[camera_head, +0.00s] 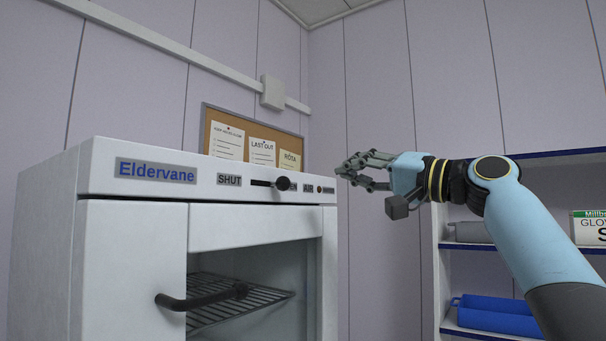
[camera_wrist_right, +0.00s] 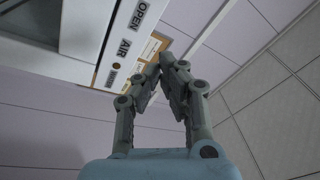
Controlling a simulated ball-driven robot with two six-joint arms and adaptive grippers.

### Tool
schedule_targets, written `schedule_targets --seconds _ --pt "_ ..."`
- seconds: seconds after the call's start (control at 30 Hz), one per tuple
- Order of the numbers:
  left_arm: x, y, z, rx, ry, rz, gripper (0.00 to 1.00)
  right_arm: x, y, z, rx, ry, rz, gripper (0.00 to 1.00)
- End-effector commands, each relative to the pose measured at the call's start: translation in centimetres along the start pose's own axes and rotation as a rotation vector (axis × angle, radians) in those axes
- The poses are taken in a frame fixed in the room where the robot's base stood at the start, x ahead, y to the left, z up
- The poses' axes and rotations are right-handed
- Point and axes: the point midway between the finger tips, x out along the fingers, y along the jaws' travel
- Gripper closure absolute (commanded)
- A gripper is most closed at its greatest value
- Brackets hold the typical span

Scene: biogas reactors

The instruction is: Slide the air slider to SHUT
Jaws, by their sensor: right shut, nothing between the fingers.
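The air slider (camera_head: 282,183) is a black knob in a dark slot on the front strip of the white cabinet (camera_head: 130,260). The knob sits at the right end of the slot, away from the SHUT label (camera_head: 229,181) and partly over the label at its right. My right gripper (camera_head: 342,171) is shut and empty, to the right of the knob and clear of it, near the cabinet's right end. In the right wrist view the fingertips (camera_wrist_right: 168,62) come together near the OPEN label (camera_wrist_right: 139,15) and AIR label (camera_wrist_right: 124,48). The knob is not visible there. My left gripper is not in view.
A dark door handle (camera_head: 200,298) sticks out from the cabinet's front below the strip. A wire rack (camera_head: 225,310) shows inside. A cork board (camera_head: 255,141) with notes is behind the cabinet. Shelves with a blue tray (camera_head: 495,312) stand at the right.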

Motion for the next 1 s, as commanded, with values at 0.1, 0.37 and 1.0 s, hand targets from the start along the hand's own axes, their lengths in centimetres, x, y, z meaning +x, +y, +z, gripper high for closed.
schedule_targets --seconds 0.1,0.37,1.0 --pt "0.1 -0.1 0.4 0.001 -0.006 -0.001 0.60 0.0 0.1 0.0 0.001 0.000 0.002 1.00" --pt "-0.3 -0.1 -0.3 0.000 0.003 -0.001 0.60 0.7 0.0 0.0 0.003 0.000 0.001 1.00" --pt "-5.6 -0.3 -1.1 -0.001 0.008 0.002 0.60 9.3 0.0 2.2 0.004 0.000 0.003 1.00"
